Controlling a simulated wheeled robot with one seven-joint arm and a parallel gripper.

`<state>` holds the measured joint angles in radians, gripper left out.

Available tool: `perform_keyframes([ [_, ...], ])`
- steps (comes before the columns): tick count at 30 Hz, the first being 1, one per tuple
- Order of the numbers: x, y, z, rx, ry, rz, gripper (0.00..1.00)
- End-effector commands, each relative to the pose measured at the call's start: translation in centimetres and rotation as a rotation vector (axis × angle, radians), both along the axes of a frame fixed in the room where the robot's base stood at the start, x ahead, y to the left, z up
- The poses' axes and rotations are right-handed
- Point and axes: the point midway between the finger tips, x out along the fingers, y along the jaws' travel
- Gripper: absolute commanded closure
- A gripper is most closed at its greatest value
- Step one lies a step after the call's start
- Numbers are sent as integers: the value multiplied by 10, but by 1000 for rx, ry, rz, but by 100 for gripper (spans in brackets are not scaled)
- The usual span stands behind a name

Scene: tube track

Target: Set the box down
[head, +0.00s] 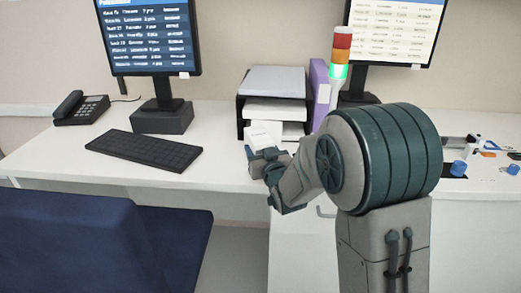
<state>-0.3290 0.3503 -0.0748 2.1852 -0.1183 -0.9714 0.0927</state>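A small white box (265,133) shows just beyond the fingers of my gripper (262,153), in front of the paper tray. My gripper is at the front part of the white desk (225,130), with its fingers at the lower part of the box. The fingers appear closed on the box, though the hand hides its lower end. I cannot tell whether the box touches the desk top.
A black paper tray (241,118) with white paper and a purple binder (319,85) stand behind the box. A keyboard (145,150), phone (82,108) and two monitors (150,38) are on the desk. Small blue items lie at the right. A blue chair (80,240) stands in front.

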Motion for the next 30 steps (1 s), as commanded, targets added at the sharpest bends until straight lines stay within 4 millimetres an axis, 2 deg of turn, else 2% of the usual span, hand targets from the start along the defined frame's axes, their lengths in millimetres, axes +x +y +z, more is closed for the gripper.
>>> perform_keyframes([
  [5, 0, 0, -4, 0, -1, 0, 71],
  [6, 0, 0, -3, 0, 0, 0, 40],
  [8, 0, 0, -2, 0, 0, 0, 24],
  [21, -1, -1, 2, 0, 0, 0, 24],
  [26, -28, -11, 0, 0, -1, 0, 24],
  [30, -56, -22, 0, 0, -1, -1, 24],
])
